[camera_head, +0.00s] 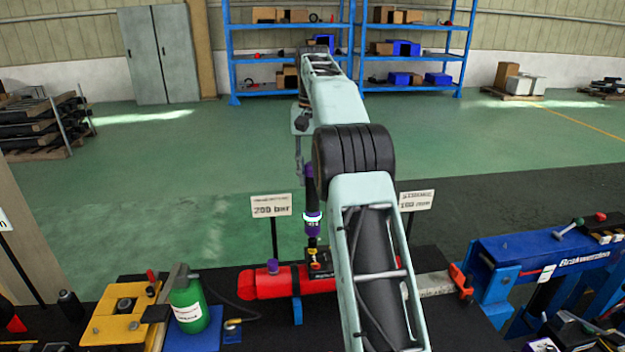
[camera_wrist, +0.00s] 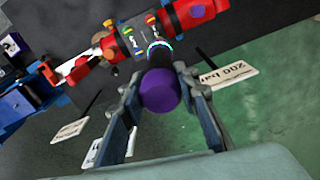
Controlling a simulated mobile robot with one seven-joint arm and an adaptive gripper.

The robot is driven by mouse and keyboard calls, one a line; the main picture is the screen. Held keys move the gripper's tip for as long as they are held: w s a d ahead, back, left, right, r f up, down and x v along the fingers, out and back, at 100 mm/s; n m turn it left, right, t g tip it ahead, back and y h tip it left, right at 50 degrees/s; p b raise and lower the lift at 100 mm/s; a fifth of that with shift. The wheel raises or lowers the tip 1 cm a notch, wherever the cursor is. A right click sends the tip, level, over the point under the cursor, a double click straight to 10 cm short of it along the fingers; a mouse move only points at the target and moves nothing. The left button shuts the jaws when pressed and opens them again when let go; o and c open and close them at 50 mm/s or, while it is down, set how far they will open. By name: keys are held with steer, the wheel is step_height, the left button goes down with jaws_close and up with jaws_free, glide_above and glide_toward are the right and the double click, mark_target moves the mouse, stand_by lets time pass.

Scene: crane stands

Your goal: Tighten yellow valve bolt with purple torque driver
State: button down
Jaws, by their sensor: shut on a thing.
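The purple torque driver (camera_head: 313,226) stands nearly upright, with a dark body, purple ends and a glowing ring near its lower end. My gripper (camera_wrist: 160,74) is shut on it; in the wrist view the driver's round purple end (camera_wrist: 160,91) sits between the fingers. The driver's lower end is directly above the yellow valve bolt (camera_head: 313,251), on the dark block of the red valve (camera_head: 262,284). I cannot tell whether the driver touches the bolt. In the wrist view the red valve (camera_wrist: 188,15) lies beyond the driver, which hides part of the block.
A sign reading 200 bar (camera_head: 271,206) stands left of the driver, another sign (camera_head: 416,200) to the right. A green bottle (camera_head: 188,304) and a yellow plate (camera_head: 105,328) are at left. A blue vise (camera_head: 545,252) is at right. Behind the bench is open floor.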

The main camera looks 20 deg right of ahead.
steer(key=shift+r, duration=1.75)
